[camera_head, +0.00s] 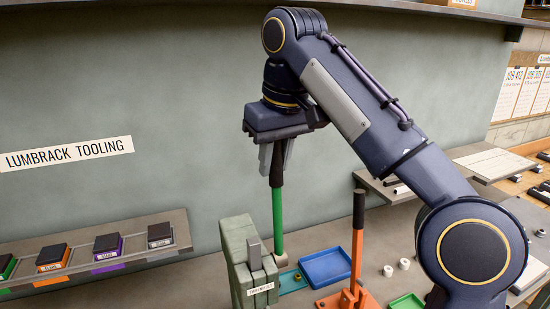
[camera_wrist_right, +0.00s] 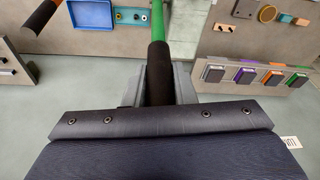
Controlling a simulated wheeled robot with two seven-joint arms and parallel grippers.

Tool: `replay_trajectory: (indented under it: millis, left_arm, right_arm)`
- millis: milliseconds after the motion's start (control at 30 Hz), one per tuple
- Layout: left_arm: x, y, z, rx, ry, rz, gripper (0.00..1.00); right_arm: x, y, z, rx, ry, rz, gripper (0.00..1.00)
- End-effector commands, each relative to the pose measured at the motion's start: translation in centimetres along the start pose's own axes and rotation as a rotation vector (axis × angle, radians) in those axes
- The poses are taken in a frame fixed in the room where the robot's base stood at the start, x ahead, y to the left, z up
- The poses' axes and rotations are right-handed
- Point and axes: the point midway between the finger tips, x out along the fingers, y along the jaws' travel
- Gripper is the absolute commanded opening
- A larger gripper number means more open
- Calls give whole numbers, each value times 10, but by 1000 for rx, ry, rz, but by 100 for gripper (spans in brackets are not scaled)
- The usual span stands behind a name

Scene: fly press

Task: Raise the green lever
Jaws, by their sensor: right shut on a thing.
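The green lever (camera_head: 278,220) stands nearly upright beside a grey-green block in the head view, with a black grip at its top. My right gripper (camera_head: 277,160) is shut on the black grip from above. In the right wrist view the black grip (camera_wrist_right: 159,70) runs between the fingers, and the green shaft shows beyond it. The fingertips are partly hidden behind the wrist body there. My left gripper is in neither view.
The grey-green block (camera_head: 238,255) stands close left of the lever. An orange lever (camera_head: 357,245) with a black grip stands to the right. A blue tray (camera_head: 325,267) lies between them. A shelf (camera_head: 140,232) with several coloured blocks is at the left.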

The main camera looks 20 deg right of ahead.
Motion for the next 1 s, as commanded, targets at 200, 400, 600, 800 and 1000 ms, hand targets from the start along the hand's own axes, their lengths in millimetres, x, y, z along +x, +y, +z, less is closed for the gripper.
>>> replay_trajectory:
  millis: [200, 400, 600, 800, 1000]
  left_arm:
    - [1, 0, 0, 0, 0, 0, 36]
    - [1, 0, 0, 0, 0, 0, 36]
    - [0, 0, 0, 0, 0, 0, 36]
    - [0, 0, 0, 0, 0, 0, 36]
    - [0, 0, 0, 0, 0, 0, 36]
  right_arm:
    - [4, -1, 0, -1, -11, 0, 0]
    - [4, -1, 0, -2, -12, 1, 33]
    - [3, 0, 0, -1, -7, 0, 45]
    - [2, 0, 0, 0, -5, 0, 45]
    - [1, 0, 0, -1, 1, 1, 45]
